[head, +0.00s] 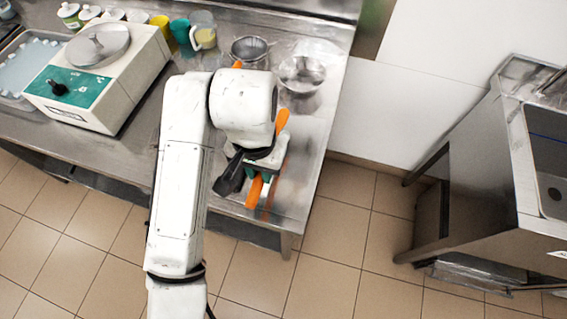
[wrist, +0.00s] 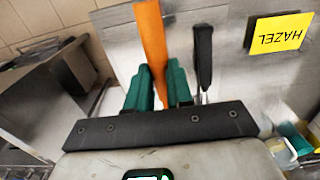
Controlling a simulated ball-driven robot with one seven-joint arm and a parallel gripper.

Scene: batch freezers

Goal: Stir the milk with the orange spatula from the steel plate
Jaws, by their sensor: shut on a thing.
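My gripper (head: 262,178) is over the right end of the steel counter, its green fingers (wrist: 158,88) shut on the orange spatula (wrist: 151,40). In the head view, an orange piece of the spatula (head: 255,191) shows below the gripper and another orange piece shows above it, beside my wrist. A clear jug (head: 203,36) with pale yellowish contents stands at the back; I cannot tell if this is the milk. A steel bowl (head: 302,75) stands at the back right, its contents unclear. I cannot make out the steel plate; my arm covers part of the counter.
A white machine with a green panel (head: 98,77) stands on the counter (head: 140,148) at left. A mesh-like steel vessel (head: 249,50) is beside the bowl. A dark-handled tool (wrist: 203,55) and yellow HAZEL label (wrist: 280,32) show in the wrist view. A sink unit (head: 500,160) stands right, across open floor.

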